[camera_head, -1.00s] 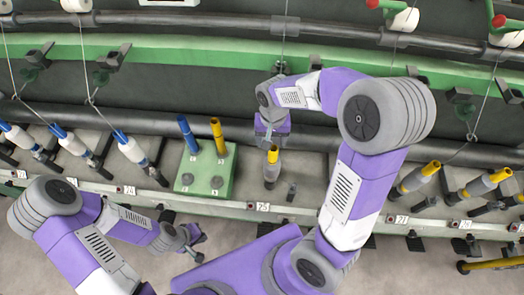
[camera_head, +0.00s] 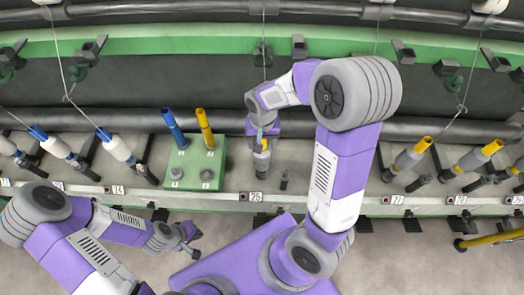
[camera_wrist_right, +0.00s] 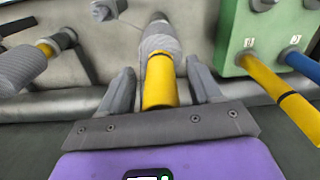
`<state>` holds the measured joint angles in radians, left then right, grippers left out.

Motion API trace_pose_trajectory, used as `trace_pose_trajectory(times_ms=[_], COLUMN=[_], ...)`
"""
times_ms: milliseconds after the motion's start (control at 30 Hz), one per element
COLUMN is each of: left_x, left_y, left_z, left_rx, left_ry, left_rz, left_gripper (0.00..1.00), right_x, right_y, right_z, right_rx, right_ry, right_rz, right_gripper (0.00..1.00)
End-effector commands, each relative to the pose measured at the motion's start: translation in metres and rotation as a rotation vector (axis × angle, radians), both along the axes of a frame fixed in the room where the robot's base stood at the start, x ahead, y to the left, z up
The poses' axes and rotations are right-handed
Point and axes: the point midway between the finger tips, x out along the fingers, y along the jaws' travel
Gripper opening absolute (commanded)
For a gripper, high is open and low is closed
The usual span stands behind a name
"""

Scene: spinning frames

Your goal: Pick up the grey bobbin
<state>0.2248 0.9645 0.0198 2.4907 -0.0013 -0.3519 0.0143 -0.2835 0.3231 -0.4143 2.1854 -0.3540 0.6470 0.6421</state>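The grey bobbin (camera_head: 261,163) with a yellow tube top stands at label 25, just right of the green block. My right gripper (camera_head: 263,138) is over its top and partly hides the yellow end. In the right wrist view, the grey winding (camera_wrist_right: 161,39) and yellow tube lie between the two fingers of my right gripper (camera_wrist_right: 162,88). The fingers stand apart, with a small gap on each side of the tube. My left gripper (camera_head: 188,243) hangs at the lower left, away from the bobbins; its finger opening is too small to judge.
The green block (camera_head: 210,160) holds a blue tube (camera_head: 173,127) and a yellow tube (camera_head: 206,128), close to the right gripper. White bobbins (camera_head: 116,147) stand at left, other grey bobbins (camera_head: 409,157) at right. A short bare spindle (camera_head: 284,180) is beside the bobbin.

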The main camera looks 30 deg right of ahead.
Motion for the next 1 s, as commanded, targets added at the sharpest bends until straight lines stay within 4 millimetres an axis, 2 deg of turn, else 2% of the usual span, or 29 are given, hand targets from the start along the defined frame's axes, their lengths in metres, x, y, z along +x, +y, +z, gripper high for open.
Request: trace_pose_trajectory(times_ms=[33,67,400,800,867,1000], left_x=[0.000,0.000,0.000,0.000,0.000,0.000], left_y=[0.000,0.000,0.000,0.000,0.000,0.000], left_z=[0.000,0.000,0.000,0.001,0.003,0.012], left_rx=[0.000,0.000,0.000,0.000,0.000,0.000], left_ry=[0.000,0.000,0.000,0.000,0.000,0.000], left_rz=[0.000,0.000,0.000,0.000,0.000,0.000], left_gripper=[0.00,0.00,0.00,0.00,0.00,0.00], right_x=[0.000,0.000,0.000,0.001,0.001,0.001], right_y=[0.000,0.000,0.000,0.000,0.000,0.000], right_z=[0.000,0.000,0.000,0.003,0.008,0.032], right_rx=[0.000,0.000,0.000,0.000,0.000,0.001], right_ry=[0.000,0.000,0.000,-0.002,-0.004,-0.006], right_rz=[0.000,0.000,0.001,0.001,0.001,0.001], right_gripper=[0.57,0.53,0.01,0.00,0.00,0.00])
